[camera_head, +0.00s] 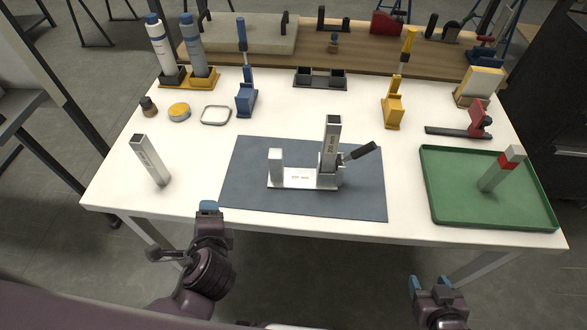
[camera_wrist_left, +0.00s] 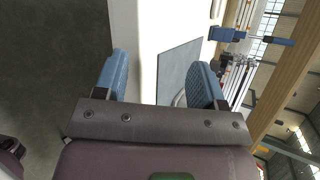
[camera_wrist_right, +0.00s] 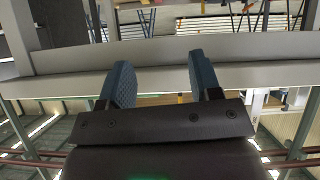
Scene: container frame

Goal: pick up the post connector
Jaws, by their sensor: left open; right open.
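I cannot tell for sure which piece is the post connector. A grey square post with a red band (camera_head: 511,158) leans in the green tray (camera_head: 440,207) at the right. A plain grey square post (camera_head: 150,160) stands tilted on the white table at the left. A metal bracket (camera_head: 300,178) with a tall upright post (camera_head: 331,140) and a black-handled lever stands on the dark mat (camera_head: 245,190). My left gripper (camera_head: 208,207) is open and empty at the table's front edge; its fingers show in the left wrist view (camera_wrist_left: 162,82). My right gripper (camera_head: 430,285) is open and empty in front of the table, below the tray.
Two bottles (camera_head: 175,48) in a yellow holder, a blue clamp (camera_head: 246,98), a yellow clamp (camera_head: 394,108), a black holder (camera_head: 320,78) and a red-black tool (camera_head: 470,125) line the back. Small jars (camera_head: 179,112) sit at left.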

